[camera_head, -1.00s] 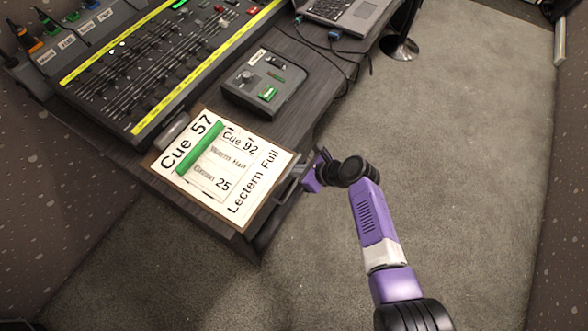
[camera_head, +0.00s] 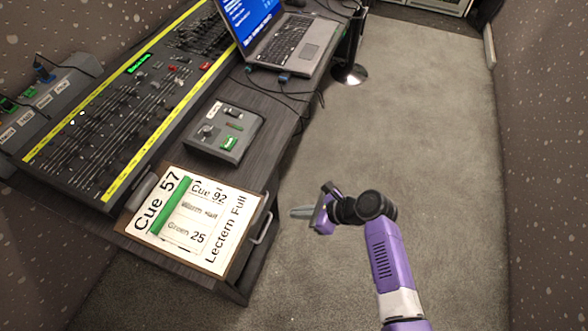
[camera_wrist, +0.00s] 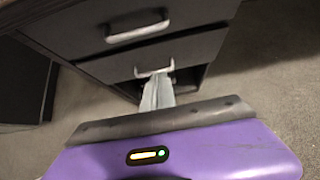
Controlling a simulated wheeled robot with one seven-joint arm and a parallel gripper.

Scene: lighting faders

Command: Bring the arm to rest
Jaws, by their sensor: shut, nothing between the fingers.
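My gripper (camera_head: 302,213) is shut and empty. In the head view it hangs in free air over the carpet, right of the desk's front corner and apart from it. My purple arm reaches up to it from the bottom right. In the wrist view the closed grey fingers (camera_wrist: 158,92) point toward the dark drawer unit (camera_wrist: 190,57), overlapping the lower drawer handle (camera_wrist: 155,70). I cannot tell the exact gap there.
The desk carries a cue board (camera_head: 226,249), a small control box (camera_head: 243,147), a fader console (camera_head: 108,154) and a laptop (camera_head: 303,50). A drawer handle (camera_head: 264,225) sticks out near my gripper. The carpet (camera_head: 400,130) to the right is clear.

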